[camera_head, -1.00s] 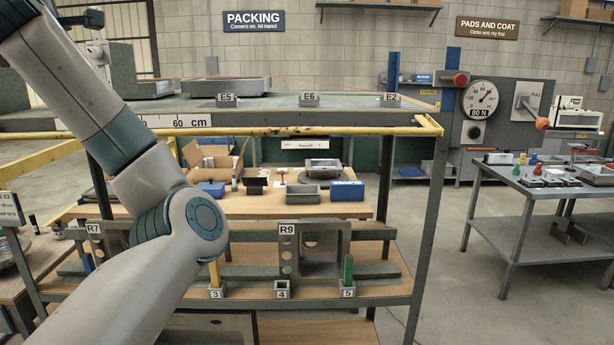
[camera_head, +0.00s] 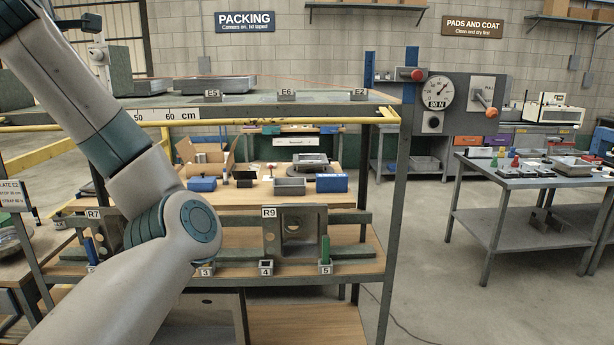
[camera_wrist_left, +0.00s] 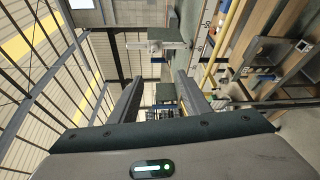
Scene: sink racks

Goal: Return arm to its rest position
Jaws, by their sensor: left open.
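My left arm (camera_head: 105,135) fills the left side of the head view. It rises from the bottom edge to a bent elbow, then goes up and out at the top left corner. Its gripper is outside the head view. In the left wrist view my left gripper (camera_wrist_left: 160,82) has its two dark fingers apart. Nothing is seen held between them. My right arm and right gripper are in neither view.
A steel rack (camera_head: 395,220) with a yellow rail stands close ahead, partly behind my arm. Its upper shelf (camera_head: 330,97) bears labels E5, E6 and E2. A grey side table (camera_head: 490,216) stands at right. Open concrete floor (camera_head: 435,290) lies between them.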

